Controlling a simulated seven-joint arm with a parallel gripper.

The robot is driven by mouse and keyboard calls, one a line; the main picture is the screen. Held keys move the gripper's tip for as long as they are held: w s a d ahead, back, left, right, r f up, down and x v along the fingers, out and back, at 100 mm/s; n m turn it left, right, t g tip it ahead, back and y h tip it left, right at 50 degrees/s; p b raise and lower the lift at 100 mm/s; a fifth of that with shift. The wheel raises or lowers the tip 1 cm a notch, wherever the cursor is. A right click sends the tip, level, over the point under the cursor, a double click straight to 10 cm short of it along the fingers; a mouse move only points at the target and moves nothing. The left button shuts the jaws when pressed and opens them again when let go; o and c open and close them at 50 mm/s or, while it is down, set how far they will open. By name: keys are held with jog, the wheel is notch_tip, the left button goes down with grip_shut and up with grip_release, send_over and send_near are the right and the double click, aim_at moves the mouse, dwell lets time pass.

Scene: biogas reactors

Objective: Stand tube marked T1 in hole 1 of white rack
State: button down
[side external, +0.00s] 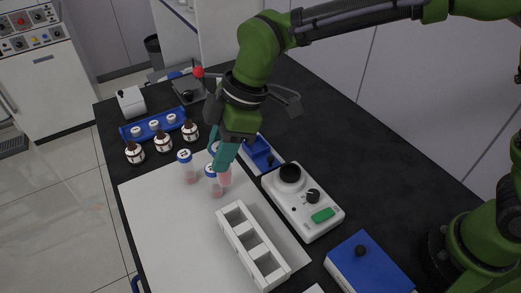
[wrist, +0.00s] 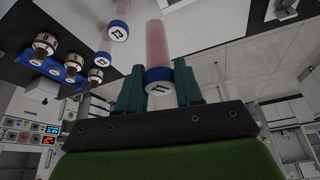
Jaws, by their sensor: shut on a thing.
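My gripper (side external: 226,158) has teal fingers and is shut on a tube with a blue cap and pink contents. In the wrist view the held tube (wrist: 157,45) is between the fingers, its cap mark reading like T1. In the side view its pink lower part (side external: 225,179) shows below the fingers, beside another tube; I cannot tell whether it touches the mat. The white rack (side external: 237,238) lies on the white mat in front of the gripper, its square holes apparently empty. Hole numbers are not readable.
Two other blue-capped tubes (side external: 186,168) (side external: 214,186) stand close by on the mat (side external: 160,230); the wrist view shows caps T3 (wrist: 119,32) and T2. Brown bottles (side external: 163,143) and a blue rack (side external: 143,131) stand behind left. A white device (side external: 290,205) with a knob sits right.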

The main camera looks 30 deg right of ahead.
aim_at(230, 170)
jog(key=s+n, duration=0.1)
jog(key=s, duration=0.1)
jog(key=s+f+n+g, duration=0.1)
jog(key=s, duration=0.1)
jog(key=shift+a+f+n, duration=0.15)
jog(key=shift+a+n, duration=0.05)
jog(key=shift+n, duration=0.2)
notch_tip(230, 170, down, 10)
jog(key=shift+w+r, duration=0.1)
jog(key=c, duration=0.7)
grip_release()
jog(key=shift+f, duration=0.2)
jog(key=shift+c, duration=0.2)
